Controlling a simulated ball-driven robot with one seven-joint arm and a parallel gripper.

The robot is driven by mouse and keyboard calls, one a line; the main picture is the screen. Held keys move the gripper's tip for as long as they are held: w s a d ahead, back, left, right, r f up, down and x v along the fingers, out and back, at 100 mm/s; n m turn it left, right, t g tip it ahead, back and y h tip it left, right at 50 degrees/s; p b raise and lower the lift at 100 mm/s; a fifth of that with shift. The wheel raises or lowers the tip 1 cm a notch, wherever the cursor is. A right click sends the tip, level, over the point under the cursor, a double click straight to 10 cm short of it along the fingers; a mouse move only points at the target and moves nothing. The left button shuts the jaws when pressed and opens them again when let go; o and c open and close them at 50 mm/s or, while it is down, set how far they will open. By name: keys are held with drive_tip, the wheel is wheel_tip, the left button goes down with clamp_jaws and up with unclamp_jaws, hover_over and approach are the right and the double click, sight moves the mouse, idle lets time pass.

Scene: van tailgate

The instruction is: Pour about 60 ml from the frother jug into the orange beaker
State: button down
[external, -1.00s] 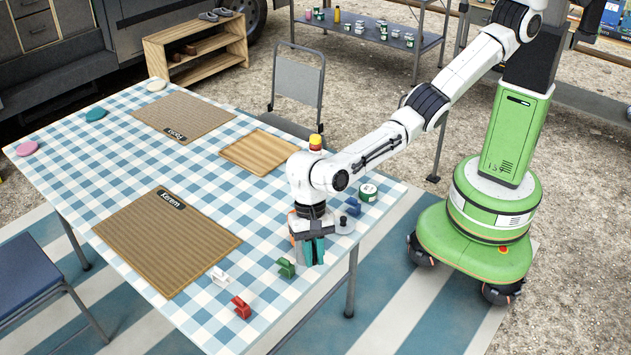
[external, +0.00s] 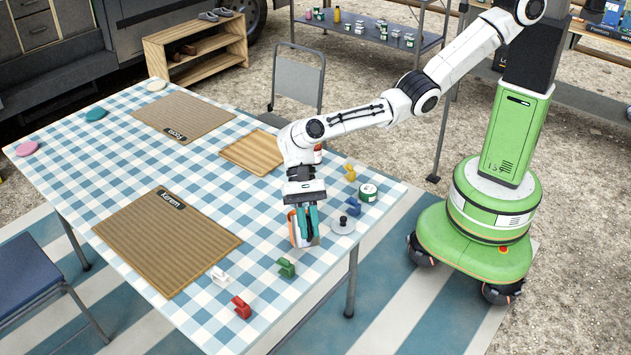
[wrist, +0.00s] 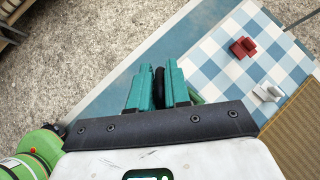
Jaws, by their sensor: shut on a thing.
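My gripper (external: 307,222) is over the near right part of the checked table, its green fingers pointing down. In the wrist view the fingers (wrist: 158,88) are closed around a narrow dark piece (wrist: 159,86), which looks like the frother jug's handle. A pale body (external: 302,240) shows just below and left of the fingers in the external view; it looks like the jug, mostly hidden. An orange surface (external: 291,222), likely the orange beaker, shows right beside it. I cannot tell whether the two touch or how far the jug tilts. Neither interior is visible.
A round lid with black knob (external: 343,225) lies right of my gripper, near a blue piece (external: 354,207), a yellow piece (external: 350,172) and a green-white tin (external: 368,192). Green (external: 286,267), red (external: 242,307) and white (external: 219,277) pieces lie at the near edge. A wooden board (external: 252,152) lies behind.

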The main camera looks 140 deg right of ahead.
drive_tip(key=shift+s+d+r+t+y+b, duration=0.2)
drive_tip(key=shift+d+r+t+y+b, duration=0.1)
drive_tip(key=shift+r+y+b, duration=0.1)
drive_tip(key=shift+s+d+r+t+y+b, duration=0.3)
drive_tip(key=shift+r+t+y+b, duration=0.15)
drive_tip(key=shift+b, duration=0.25)
drive_tip(key=shift+s+d+r+t+y+b, duration=0.15)
drive_tip(key=shift+d+r+t+y+b, duration=0.15)
drive_tip(key=shift+r+y+b, duration=0.3)
drive_tip(key=shift+s+d+f+b, duration=0.1)
drive_tip(key=shift+s+b, duration=0.05)
drive_tip(key=shift+b, duration=0.3)
drive_tip(key=shift+d+r+t+y, duration=0.1)
drive_tip(key=shift+r+t+y, duration=0.1)
drive_tip(key=shift+t+y, duration=0.05)
drive_tip(key=shift+s+d, duration=0.3)
drive_tip(key=shift+s, duration=0.05)
drive_tip(key=shift+s+d+b, duration=0.1)
drive_tip(key=shift+b, duration=0.25)
drive_tip(key=shift+s+d+r+t+y+b, duration=0.3)
drive_tip(key=shift+t+y+b, duration=0.1)
drive_tip(key=shift+b, duration=0.6)
drive_tip(key=shift+s+d+r, duration=0.15)
drive_tip(key=shift+d, duration=0.05)
drive_tip(key=shift+s+d+r+t+y, duration=0.25)
drive_tip(key=shift+d+y, duration=0.1)
drive_tip(key=shift+d, duration=0.1)
drive_tip(key=shift+s+d+r+t+y, duration=0.1)
drive_tip(key=shift+s+d+t+y, duration=0.15)
drive_tip(key=shift+d+y, duration=0.15)
